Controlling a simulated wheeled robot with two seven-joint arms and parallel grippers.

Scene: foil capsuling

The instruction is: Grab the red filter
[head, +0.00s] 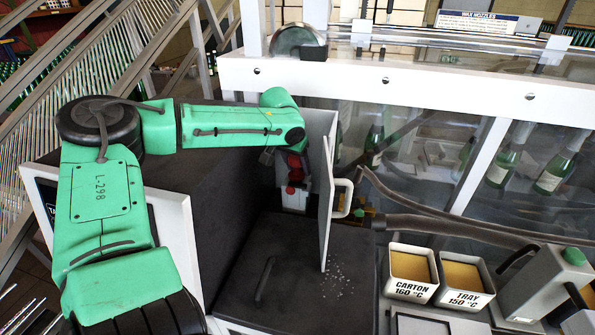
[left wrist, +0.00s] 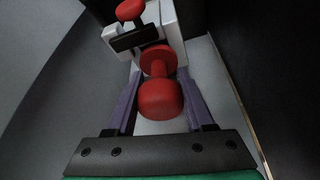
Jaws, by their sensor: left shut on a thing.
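The red filter (left wrist: 160,98) is a red round-ended piece with a narrower neck, in the middle of the left wrist view. It sits against a white block (left wrist: 172,22). The purple fingers of my left gripper (left wrist: 159,76) are closed on it, one on each side. A second red knob (left wrist: 130,10) shows beyond it. In the head view the red filter (head: 294,163) shows in part below my left wrist, inside the dark cabinet opening. The fingers are mostly hidden there. My right gripper is not in view.
An open white door (head: 326,200) with a handle (head: 343,198) stands just right of my left wrist. A dark wall (left wrist: 265,70) is close on the right in the wrist view. Carton (head: 411,265) and tray (head: 462,275) containers stand at lower right.

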